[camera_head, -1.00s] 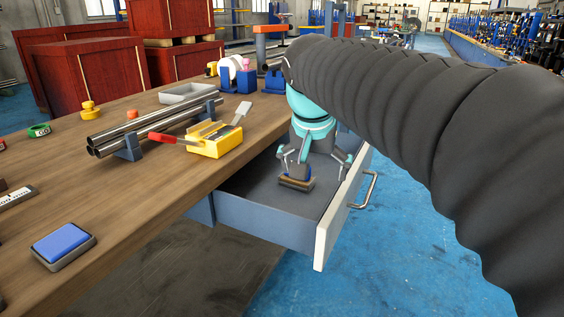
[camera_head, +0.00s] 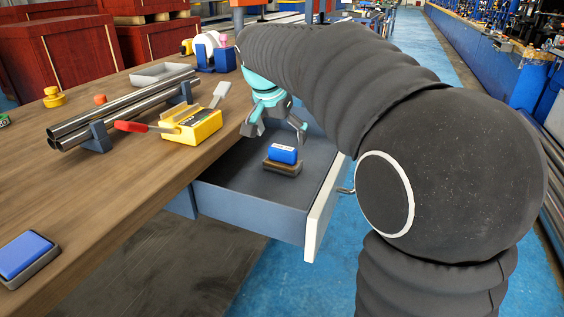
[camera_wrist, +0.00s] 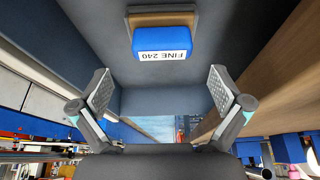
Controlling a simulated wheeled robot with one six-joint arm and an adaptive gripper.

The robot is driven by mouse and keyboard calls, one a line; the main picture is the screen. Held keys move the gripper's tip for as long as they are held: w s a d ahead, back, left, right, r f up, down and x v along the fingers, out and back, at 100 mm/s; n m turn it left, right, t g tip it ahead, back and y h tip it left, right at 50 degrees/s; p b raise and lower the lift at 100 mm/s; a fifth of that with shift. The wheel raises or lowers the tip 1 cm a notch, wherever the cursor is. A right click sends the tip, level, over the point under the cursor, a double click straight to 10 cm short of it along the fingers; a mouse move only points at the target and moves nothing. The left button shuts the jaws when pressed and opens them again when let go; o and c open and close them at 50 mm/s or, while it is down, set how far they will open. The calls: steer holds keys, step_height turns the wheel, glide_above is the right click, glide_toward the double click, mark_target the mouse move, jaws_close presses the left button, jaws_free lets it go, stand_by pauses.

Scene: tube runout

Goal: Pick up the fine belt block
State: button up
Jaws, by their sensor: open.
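The fine belt block (camera_head: 283,158) has a blue top and a brown base. It lies in the open drawer (camera_head: 250,213), on the drawer floor. In the wrist view the block (camera_wrist: 163,40) shows a white label reading "FINE 240", upside down, at the top centre. My gripper (camera_head: 275,133) is open and empty, above the drawer and behind the block in the head view. In the wrist view its two fingers (camera_wrist: 161,92) are spread wide, with the block beyond their tips and nothing between them.
The wooden workbench (camera_head: 120,205) runs along the left. It carries steel tubes (camera_head: 125,110), a yellow block with a red-handled tool (camera_head: 192,125), a grey tray (camera_head: 162,73) and a blue pad (camera_head: 22,256). The drawer's pale front panel (camera_head: 322,215) stands right of the block.

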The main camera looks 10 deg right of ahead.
mark_target(282, 148)
steer(key=shift+a+x, duration=0.1)
steer(key=shift+x, duration=1.35)
steer(key=shift+a+x, duration=0.15)
steer(key=shift+x, duration=1.25)
steer(key=shift+c, duration=0.3)
steer(key=c, duration=1.1)
